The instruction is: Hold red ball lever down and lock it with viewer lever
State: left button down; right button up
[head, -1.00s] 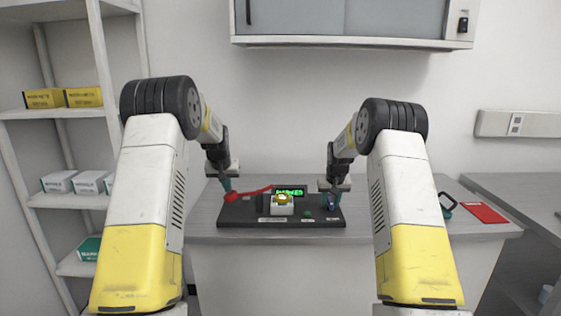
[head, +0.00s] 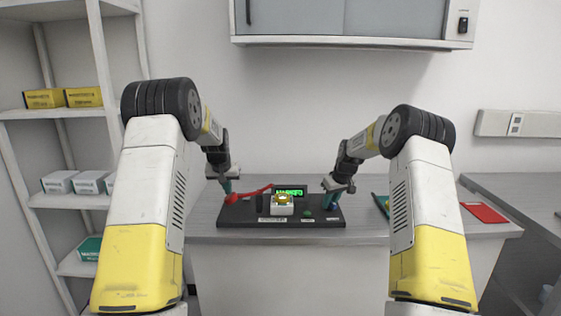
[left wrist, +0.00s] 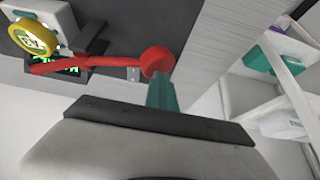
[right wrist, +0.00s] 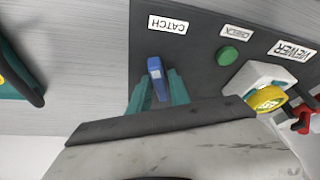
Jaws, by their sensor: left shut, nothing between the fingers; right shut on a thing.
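The red ball lever has a red arm (head: 257,190) and a red ball (left wrist: 157,61) at the left end of the black base (head: 262,215). My left gripper (head: 228,187) is shut and empty, its teal fingertips at the ball, seemingly touching it. The right wrist view shows a blue lever (right wrist: 155,68) beside a label reading CATCH. My right gripper (right wrist: 158,92) is shut on this lever, one teal finger on each side. The label VIEWER (right wrist: 291,50) stands by a white block (head: 282,209) with a yellow round top (right wrist: 268,98).
A lit green display (head: 290,191) stands behind the white block. A green button (right wrist: 228,56) marked CHECK lies between block and blue lever. A red flat item (head: 484,213) lies at the table's right. A teal and black item (right wrist: 22,75) is partly hidden by my right arm in the head view.

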pick_arm(q)
jog(key=shift+d, duration=0.35)
pick_arm(e)
jog(key=shift+n+y, duration=0.3)
jog(key=shift+n, duration=0.5)
jog(key=n+g+y, duration=0.1)
jog(key=n, duration=0.2)
jog(key=shift+n+g+y, duration=0.3)
jog(key=shift+n+g, duration=0.1)
jog(key=shift+n, duration=0.7)
pick_arm(q)
jog(key=shift+a, duration=0.1)
pick_arm(e)
jog(key=n+g, duration=0.1)
jog(key=n, duration=0.1)
jog(key=shift+n, duration=0.4)
